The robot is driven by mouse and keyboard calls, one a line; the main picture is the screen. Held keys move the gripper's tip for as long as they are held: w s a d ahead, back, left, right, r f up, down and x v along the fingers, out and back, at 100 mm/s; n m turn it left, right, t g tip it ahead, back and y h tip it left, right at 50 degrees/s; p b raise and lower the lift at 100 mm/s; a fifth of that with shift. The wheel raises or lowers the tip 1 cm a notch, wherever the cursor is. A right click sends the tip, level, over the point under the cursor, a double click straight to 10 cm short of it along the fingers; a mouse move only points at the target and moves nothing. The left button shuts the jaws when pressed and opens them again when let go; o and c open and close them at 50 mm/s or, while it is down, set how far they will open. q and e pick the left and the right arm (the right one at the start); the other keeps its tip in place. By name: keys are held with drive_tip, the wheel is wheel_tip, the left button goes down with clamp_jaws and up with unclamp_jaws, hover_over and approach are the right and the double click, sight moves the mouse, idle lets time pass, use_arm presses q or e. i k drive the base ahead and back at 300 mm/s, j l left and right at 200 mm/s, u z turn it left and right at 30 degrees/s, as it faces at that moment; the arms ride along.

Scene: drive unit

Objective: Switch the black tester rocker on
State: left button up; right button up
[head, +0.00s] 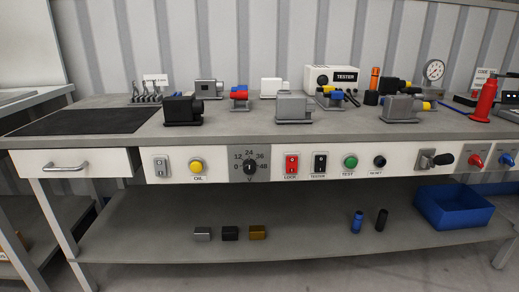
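The black tester rocker (320,163) is on the white front panel of the workbench, above the label "TESTER". It sits between the red lock rocker (291,164) and the green test button (350,161). Its exact tilt is too small to tell. A white tester box (331,78) marked "TESTER" stands at the back of the bench top. Neither of my grippers is in the head view.
The panel (220,163) also holds a yellow button (196,166), a rotary dial (249,168), a dark reset button (379,161) and a black-handled lever (435,159). Several motor-like units stand on the bench top. A blue bin (453,208) is on the lower shelf. Space before the panel is clear.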

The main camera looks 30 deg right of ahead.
sight(320, 165)
drive_tip(key=k+l+z, duration=0.15)
drive_tip(key=l, duration=0.5)
drive_tip(key=k+l+z, duration=0.2)
drive_tip(key=l, duration=0.4)
drive_tip(key=l+z, duration=0.15)
drive_tip(key=l, duration=0.5)
drive_tip(key=i, duration=0.65)
